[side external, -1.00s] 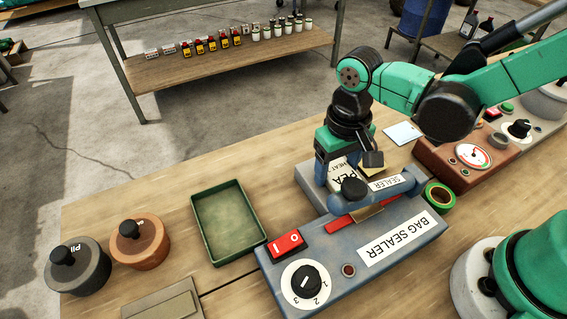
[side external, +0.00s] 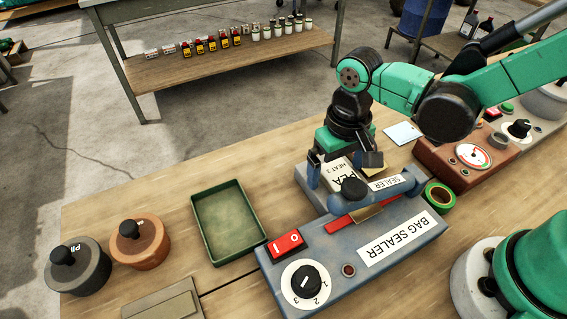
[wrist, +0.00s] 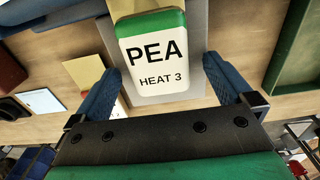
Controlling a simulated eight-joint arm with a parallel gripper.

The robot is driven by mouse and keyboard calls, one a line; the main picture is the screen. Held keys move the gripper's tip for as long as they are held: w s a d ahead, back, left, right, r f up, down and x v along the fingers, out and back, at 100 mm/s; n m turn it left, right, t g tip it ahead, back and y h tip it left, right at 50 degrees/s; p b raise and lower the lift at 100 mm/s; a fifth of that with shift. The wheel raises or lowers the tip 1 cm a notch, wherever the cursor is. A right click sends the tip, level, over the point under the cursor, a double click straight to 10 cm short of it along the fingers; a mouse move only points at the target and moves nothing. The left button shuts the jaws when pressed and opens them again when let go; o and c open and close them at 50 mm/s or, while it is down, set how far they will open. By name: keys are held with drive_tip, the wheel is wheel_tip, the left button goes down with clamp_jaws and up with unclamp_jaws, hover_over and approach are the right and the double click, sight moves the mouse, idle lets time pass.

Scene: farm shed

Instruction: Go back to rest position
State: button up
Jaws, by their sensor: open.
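My gripper (side external: 340,178) points down over the back of the blue bag sealer (side external: 330,262). It is open, its fingers apart on either side of a white packet (side external: 336,175) marked PEA HEAT 3. In the wrist view the packet (wrist: 160,75), with a green top band, lies between the blue fingers (wrist: 165,88), with a gap at each side. The packet rests at the sealer's rear, behind the sealer's lever arm (side external: 375,198). The sealer has a red switch (side external: 286,243) and a numbered dial (side external: 303,284).
A green tray (side external: 199,228) sits left of the sealer, with two lidded round pots (side external: 140,246) further left. A green tape roll (side external: 439,196) and a red-brown gauge box (side external: 445,163) stand to the right. Open floor and a bottle shelf (side external: 180,73) lie beyond the bench.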

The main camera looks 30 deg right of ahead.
drive_tip(key=shift+r, duration=4)
drive_tip(key=d+r+t, duration=0.2)
drive_tip(key=d+t, duration=0.5)
drive_tip(key=d, duration=0.4)
drive_tip(key=shift+s, duration=0.4)
